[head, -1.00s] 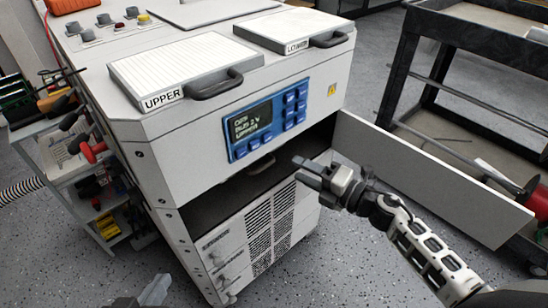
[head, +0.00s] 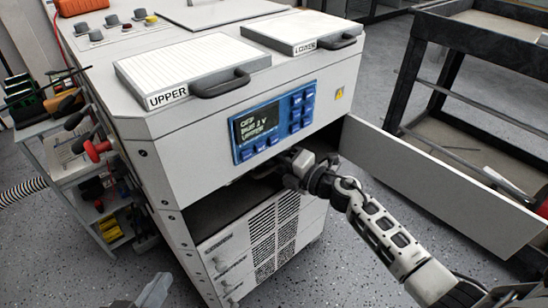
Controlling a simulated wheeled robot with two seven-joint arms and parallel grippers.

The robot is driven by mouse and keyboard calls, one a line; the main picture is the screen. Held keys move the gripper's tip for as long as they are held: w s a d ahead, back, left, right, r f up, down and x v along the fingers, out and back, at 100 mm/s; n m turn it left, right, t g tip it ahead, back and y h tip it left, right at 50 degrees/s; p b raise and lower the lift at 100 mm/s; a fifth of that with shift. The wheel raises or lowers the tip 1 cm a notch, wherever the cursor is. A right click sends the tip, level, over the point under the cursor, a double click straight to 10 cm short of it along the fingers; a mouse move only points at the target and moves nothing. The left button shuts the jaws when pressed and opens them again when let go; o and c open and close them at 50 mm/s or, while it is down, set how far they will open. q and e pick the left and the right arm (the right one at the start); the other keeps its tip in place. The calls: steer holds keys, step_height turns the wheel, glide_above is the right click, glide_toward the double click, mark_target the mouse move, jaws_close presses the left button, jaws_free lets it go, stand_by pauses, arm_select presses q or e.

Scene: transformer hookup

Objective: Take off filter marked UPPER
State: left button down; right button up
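The filter marked UPPER (head: 185,66) is a flat white ribbed panel on top of the white cabinet, at its front left. Its dark handle (head: 220,86) sticks out over the front edge, beside the UPPER label. My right gripper (head: 283,162) reaches into the dark opening under the blue control panel, well below the filter. Its fingertips are partly hidden there, and I cannot tell if it holds anything. My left gripper (head: 140,293) shows only at the bottom edge. Its fingers are apart and empty, far from the filter.
A second filter (head: 292,30), its label seemingly LOWER, lies to the right. The blue panel (head: 272,122) has a screen and buttons. An open flap (head: 430,168) extends right. A dark cart (head: 425,80) stands at right, and a tool shelf (head: 65,165) at left.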

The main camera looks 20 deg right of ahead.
jaws_close()
steer(key=c, duration=0.5)
jaws_free()
jaws_close()
steer(key=shift+s+d, duration=0.1)
steer(key=shift+s, duration=0.15)
steer(key=shift+s+d, duration=0.1)
steer(key=shift+s, duration=0.2)
steer(key=shift+s+d+f+p, duration=0.1)
steer(key=shift+s+d+p, duration=0.1)
steer(key=shift+s, duration=0.35)
steer(key=shift+s+d+p, duration=0.15)
steer(key=shift+s+p, duration=0.05)
steer(key=shift+s, duration=0.3)
steer(key=shift+v, duration=1.2)
steer(key=shift+s+d+f+p, duration=0.1)
steer(key=shift+s+d+p, duration=0.1)
steer(key=shift+s, duration=0.5)
steer(key=shift+s+d+p, duration=0.1)
steer(key=shift+s+p, duration=0.05)
steer(key=shift+s, duration=0.55)
steer(key=shift+s+d, duration=0.2)
steer(key=shift+s, duration=0.35)
